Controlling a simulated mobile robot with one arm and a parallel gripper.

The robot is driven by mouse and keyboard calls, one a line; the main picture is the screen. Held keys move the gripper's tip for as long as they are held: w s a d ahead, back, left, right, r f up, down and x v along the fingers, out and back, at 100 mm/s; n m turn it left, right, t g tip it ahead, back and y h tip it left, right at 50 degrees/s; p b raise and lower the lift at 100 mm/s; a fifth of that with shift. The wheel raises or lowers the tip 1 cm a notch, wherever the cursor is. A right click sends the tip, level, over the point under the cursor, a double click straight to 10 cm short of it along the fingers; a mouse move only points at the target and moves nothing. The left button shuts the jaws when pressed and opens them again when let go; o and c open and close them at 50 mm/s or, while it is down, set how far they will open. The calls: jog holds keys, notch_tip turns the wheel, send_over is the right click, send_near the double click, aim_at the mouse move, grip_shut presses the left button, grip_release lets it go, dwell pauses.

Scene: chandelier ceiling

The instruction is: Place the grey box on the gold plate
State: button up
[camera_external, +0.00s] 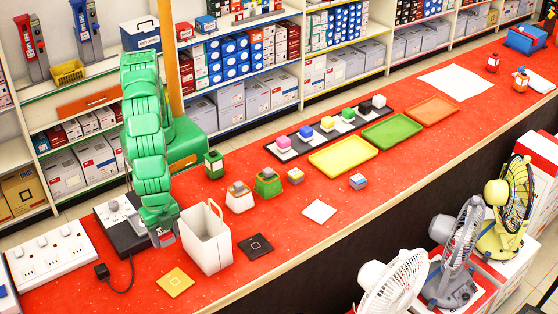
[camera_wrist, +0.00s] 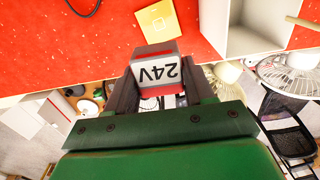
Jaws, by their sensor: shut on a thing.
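My gripper (camera_external: 163,238) is low at the left part of the red counter, just left of the white open bin. In the wrist view my gripper (camera_wrist: 158,84) is shut on a grey box (camera_wrist: 171,78) with a red edge and an upside-down "24V" label. In the external view the box is small and largely hidden by the gripper. The gold plate (camera_external: 175,281) is a flat yellow square at the counter's front, nearer the camera than my gripper and apart from it. The plate also shows at the top of the wrist view (camera_wrist: 158,19), beyond the box.
The white bin (camera_external: 206,252) stands close on the right. A black square (camera_external: 255,247) lies beyond it. A white power strip (camera_external: 52,256), a black device (camera_external: 122,234) and its cable (camera_external: 128,284) are on the left. Several small blocks stand farther right.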

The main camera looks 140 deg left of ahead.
aim_at(176, 283)
notch_tip(176, 283, down, 18)
jog(key=shift+r, duration=0.1)
dwell(0.6)
jog(key=o, duration=1)
jog(key=shift+o, duration=0.2)
